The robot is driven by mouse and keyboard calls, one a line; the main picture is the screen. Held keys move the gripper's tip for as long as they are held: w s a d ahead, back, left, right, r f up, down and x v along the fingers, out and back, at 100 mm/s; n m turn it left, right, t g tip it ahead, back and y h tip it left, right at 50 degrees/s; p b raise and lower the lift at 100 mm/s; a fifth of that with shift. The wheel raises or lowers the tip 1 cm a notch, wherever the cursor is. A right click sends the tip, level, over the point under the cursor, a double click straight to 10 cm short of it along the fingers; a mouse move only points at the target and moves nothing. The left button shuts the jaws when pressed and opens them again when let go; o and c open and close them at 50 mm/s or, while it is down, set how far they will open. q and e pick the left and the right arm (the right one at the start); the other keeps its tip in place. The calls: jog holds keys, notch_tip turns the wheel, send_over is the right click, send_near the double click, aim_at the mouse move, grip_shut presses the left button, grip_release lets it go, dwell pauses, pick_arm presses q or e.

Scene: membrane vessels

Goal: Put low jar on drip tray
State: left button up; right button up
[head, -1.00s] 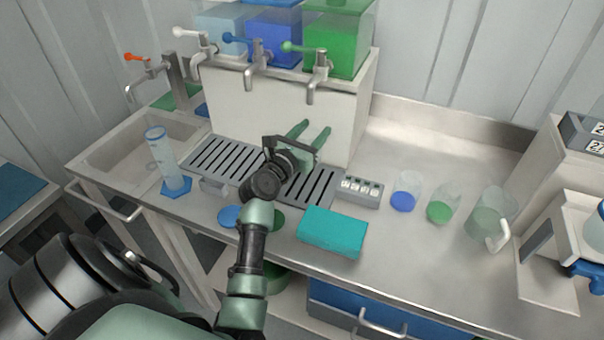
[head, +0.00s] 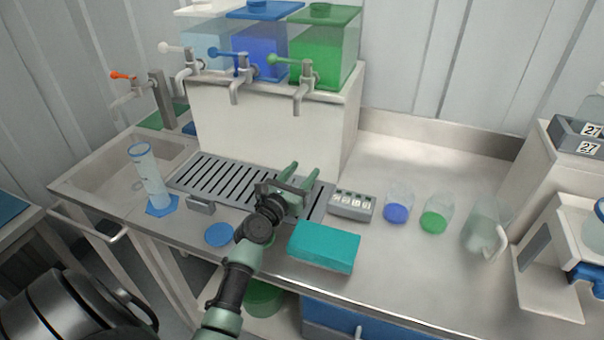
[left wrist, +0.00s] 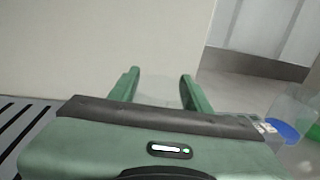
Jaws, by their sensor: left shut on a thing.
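The drip tray (head: 222,181), a grey slotted grate, lies in front of the white dispenser stand. It also shows at the left of the left wrist view (left wrist: 18,122). My left gripper (head: 300,180) is over the tray's right end, its fingers pointing towards the stand. In the left wrist view its two green fingers (left wrist: 160,88) stand apart, shut on a faint, see-through thing that I take to be the low jar (left wrist: 158,92). The jar's outline is barely visible, and I cannot tell whether it touches the tray. My right gripper is not in view.
Taps (head: 303,92) hang above the tray. A counter box (head: 351,205), a teal cloth (head: 324,247), and jars with blue (head: 396,212) and green (head: 433,222) contents are to the right. A tall cylinder (head: 150,178) stands left. The back right counter is clear.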

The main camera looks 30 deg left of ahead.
pick_arm(q)
jog(key=o, duration=1.4)
jog(key=shift+f, duration=0.1)
jog(key=shift+c, duration=0.2)
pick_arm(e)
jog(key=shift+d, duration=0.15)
pick_arm(q)
jog(key=shift+r, duration=0.2)
jog(key=shift+s+f, duration=0.15)
jog(key=shift+s, duration=0.2)
jog(key=s, duration=0.3)
jog(key=s+d, duration=0.1)
jog(key=s, duration=0.7)
jog(key=shift+s+d+b, duration=0.15)
jog(key=shift+b, duration=0.25)
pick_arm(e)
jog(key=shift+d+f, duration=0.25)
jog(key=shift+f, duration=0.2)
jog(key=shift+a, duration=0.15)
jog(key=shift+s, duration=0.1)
